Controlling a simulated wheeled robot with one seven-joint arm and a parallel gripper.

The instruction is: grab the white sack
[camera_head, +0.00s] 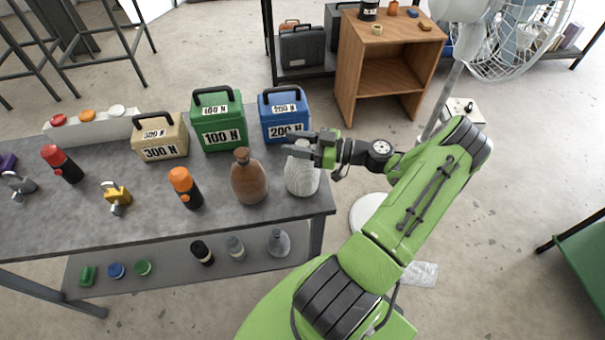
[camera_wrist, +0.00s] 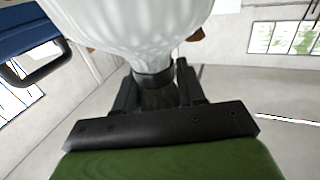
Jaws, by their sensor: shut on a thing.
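The white sack (camera_head: 301,178) stands at the right end of the grey table in the head view, with ribbed pale sides. My gripper (camera_head: 303,150) reaches in from the right at its top and is shut on its neck. In the wrist view the sack (camera_wrist: 125,30) fills the upper middle, and its gathered neck sits between the fingers of my gripper (camera_wrist: 158,88). In the head view the gripper hides the sack's top. I cannot tell whether its bottom touches the table.
The blue 200 N case (camera_head: 285,115) and green 100 N case (camera_head: 218,122) stand behind. A white fan (camera_head: 462,40) stands behind my arm.

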